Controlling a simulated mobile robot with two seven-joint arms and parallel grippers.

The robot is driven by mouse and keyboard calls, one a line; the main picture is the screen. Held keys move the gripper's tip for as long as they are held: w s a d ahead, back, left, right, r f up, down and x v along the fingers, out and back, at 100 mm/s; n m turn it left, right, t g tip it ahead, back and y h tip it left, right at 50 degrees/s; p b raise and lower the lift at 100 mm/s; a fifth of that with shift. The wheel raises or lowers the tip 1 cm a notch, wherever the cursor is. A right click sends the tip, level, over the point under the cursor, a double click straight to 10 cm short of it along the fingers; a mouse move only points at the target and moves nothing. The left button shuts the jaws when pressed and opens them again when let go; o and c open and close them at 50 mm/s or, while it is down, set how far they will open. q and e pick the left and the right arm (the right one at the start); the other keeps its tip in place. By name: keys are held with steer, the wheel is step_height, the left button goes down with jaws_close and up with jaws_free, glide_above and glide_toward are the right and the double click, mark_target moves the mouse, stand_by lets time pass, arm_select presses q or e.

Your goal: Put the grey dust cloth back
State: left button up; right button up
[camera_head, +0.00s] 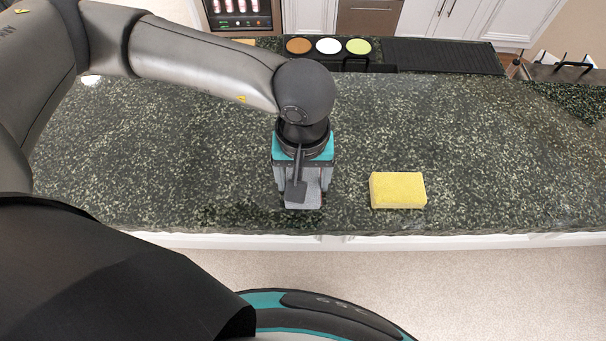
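The grey dust cloth (302,204) shows as a light grey piece right under my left gripper, near the front edge of the dark green speckled counter. My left gripper (303,196) points down at it, with its fingers set apart at the two sides of the grey piece. Whether the fingers press on the cloth or stand open around it, I cannot tell. The gripper body hides much of the cloth, and whether it touches the counter is unclear. My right gripper is not in view.
A yellow sponge (398,190) lies on the counter (470,150) to the right of my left gripper. At the back are three round coloured pieces (328,46) in a dark holder and a black ribbed mat (443,56). The counter is clear left and far right.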

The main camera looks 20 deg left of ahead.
arm_select(q)
steer(key=shift+f, duration=0.1)
steer(key=o, duration=1.1)
steer(key=shift+r, duration=0.5)
step_height(320, 180, up, 11)
steer(key=shift+r+b, duration=0.2)
steer(key=shift+b, duration=0.7)
